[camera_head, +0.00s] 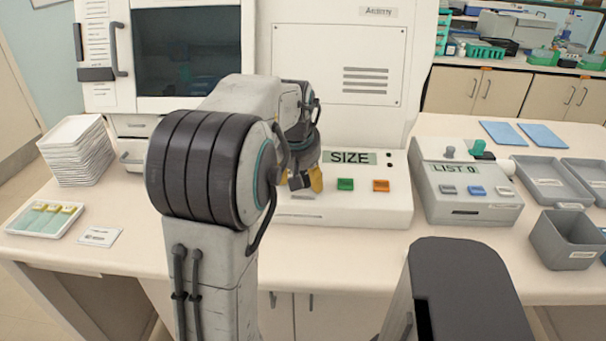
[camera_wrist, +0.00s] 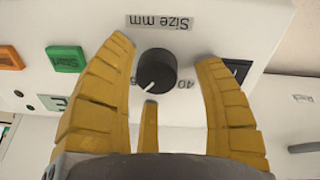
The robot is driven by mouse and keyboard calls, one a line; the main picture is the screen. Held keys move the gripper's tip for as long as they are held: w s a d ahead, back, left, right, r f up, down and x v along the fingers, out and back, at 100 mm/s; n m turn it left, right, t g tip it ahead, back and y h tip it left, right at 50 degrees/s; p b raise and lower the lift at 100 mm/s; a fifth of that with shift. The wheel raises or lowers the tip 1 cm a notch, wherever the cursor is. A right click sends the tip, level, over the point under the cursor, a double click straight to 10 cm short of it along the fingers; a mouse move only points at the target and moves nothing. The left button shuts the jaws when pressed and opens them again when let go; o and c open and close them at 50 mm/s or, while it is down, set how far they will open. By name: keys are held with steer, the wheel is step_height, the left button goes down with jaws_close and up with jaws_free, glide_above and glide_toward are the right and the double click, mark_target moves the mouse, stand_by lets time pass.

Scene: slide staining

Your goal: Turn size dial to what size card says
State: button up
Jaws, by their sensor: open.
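The size dial (camera_wrist: 157,68) is a round black knob on the white machine front, under an upside-down "Size mm" label (camera_wrist: 159,22) in the wrist view. Its white pointer line points down and slightly left in that picture, toward the middle finger. An upside-down "40" shows to its lower right; other scale marks are hidden or unclear. My gripper (camera_wrist: 166,52) is open, its yellow fingers on either side of the dial, with visible gaps. In the head view my gripper (camera_head: 308,182) is mostly behind my arm, and the dial is hidden. I cannot identify the size card for certain.
A small white card (camera_head: 100,237), too small to read, lies beside the slide tray (camera_head: 22,232). A "SIZE" sign (camera_head: 350,157), a green button (camera_head: 345,184) and an orange button (camera_head: 381,186) are right of my gripper. A "LIST 0" box (camera_head: 466,190) stands farther right.

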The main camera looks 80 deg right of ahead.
steer(key=v, duration=1.2)
steer(key=shift+o, duration=0.2)
steer(key=shift+w, duration=0.15)
steer(key=shift+c, duration=0.2)
